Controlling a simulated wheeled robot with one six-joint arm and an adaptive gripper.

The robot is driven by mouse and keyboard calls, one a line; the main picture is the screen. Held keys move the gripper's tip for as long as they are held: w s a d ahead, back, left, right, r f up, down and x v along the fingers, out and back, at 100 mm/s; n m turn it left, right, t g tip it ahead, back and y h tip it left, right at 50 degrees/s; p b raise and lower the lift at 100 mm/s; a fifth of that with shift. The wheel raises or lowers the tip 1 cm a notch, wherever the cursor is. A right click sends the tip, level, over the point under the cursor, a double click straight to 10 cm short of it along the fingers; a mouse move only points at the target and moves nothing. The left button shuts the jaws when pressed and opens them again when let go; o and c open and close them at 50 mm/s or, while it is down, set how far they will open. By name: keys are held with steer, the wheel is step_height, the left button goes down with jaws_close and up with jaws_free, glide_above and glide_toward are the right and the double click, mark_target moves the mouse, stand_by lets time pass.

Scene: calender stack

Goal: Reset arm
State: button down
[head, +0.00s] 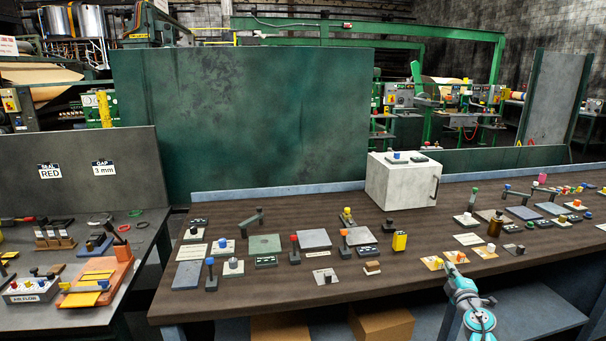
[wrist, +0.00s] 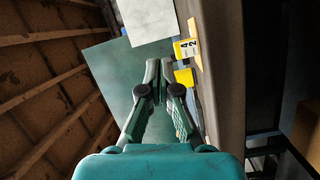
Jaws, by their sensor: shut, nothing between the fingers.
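My gripper (wrist: 153,78) is shut and empty in the wrist view, its dark fingers together at the tips. In the head view my arm rises at the lower right, in front of the table's front edge, with my gripper (head: 449,264) near small orange cards (head: 432,263). The wrist view is turned on its side and shows the white box (wrist: 150,20), a yellow block with a marking (wrist: 185,48) and the dark table (wrist: 225,80). I cannot tell in the head view whether the fingertips touch anything.
The long brown table (head: 290,292) carries several levers, plates and knobs. The white box (head: 402,181) stands at its back, and a yellow block (head: 399,241) stands left of my gripper. A grey side table (head: 140,265) holds an orange fixture (head: 110,272). A green panel (head: 240,120) rises behind.

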steer(key=s+a+f+m+y, duration=0.1)
steer(key=s+a+f+m, duration=0.2)
steer(key=s+a+f, duration=1.15)
steer(key=s+a+f+m, duration=0.1)
steer(key=s+a+f, duration=0.15)
steer(key=s, duration=0.55)
steer(key=s+a+f+m, duration=0.1)
steer(key=s+a+f, duration=0.15)
steer(key=s, duration=0.55)
steer(key=s+a+f+m, duration=0.1)
steer(key=s+a, duration=0.2)
steer(key=s, duration=0.5)
steer(key=s+a+r+m+g+y, duration=0.1)
steer(key=s+a+r+m, duration=0.1)
steer(key=s, duration=0.8)
steer(key=s+a+r+m, duration=0.2)
steer(key=s+a, duration=0.1)
steer(key=s, duration=0.8)
steer(key=s+r+m+g, duration=0.2)
steer(key=s+r+m, duration=0.1)
steer(key=s+r, duration=1)
steer(key=shift+s+a+m, duration=0.3)
steer(key=shift+s+a, duration=0.05)
steer(key=shift+s, duration=0.45)
